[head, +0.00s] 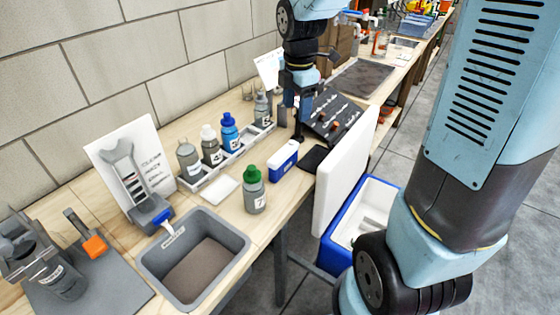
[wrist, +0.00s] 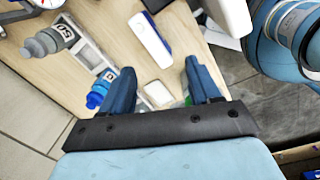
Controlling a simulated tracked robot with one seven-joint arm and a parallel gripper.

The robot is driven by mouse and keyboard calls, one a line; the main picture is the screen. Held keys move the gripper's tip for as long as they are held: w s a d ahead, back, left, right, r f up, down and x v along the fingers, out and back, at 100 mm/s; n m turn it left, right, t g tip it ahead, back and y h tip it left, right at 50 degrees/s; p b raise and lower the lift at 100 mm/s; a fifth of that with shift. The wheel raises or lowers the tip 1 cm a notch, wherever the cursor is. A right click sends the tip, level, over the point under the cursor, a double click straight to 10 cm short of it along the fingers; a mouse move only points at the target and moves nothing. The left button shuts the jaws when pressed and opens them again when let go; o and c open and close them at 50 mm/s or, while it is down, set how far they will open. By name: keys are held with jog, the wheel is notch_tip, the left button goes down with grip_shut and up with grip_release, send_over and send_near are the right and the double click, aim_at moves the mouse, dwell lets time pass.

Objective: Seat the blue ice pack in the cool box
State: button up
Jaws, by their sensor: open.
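The ice pack (head: 283,161), a blue block with a white top, lies on the bench near its front edge. In the wrist view the ice pack (wrist: 150,38) shows its long white face and a blue side, beyond my fingertips. My gripper (head: 299,132) is above the bench, behind and to the right of the pack. Its two fingers are spread with nothing between them in the wrist view (wrist: 159,66). The blue cool box (head: 332,254) stands below the bench front, open, with a pale interior. Its white lid (head: 343,172) stands raised on the bench side; my arm hides part of the box.
A green-capped bottle (head: 254,190) stands left of the pack. Several bottles stand in a white rack (head: 218,160) behind. A grey bin (head: 239,246) is at front left. A black sloped panel (head: 333,114) and a dark pad (head: 312,159) lie right of the pack.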

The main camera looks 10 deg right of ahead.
aim_at(284, 151)
jog(key=w+a+f+n, duration=0.1)
jog(key=f, duration=0.5)
jog(key=w+f+n, duration=0.1)
jog(key=f+n, duration=0.1)
jog(key=f, duration=0.4)
jog(key=a+f+n+g, duration=0.1)
jog(key=f, duration=0.5)
jog(key=shift+w+a+f+n, duration=0.2)
jog(key=shift+w+a+n, duration=0.1)
jog(key=shift+w+a, duration=0.1)
grip_shut()
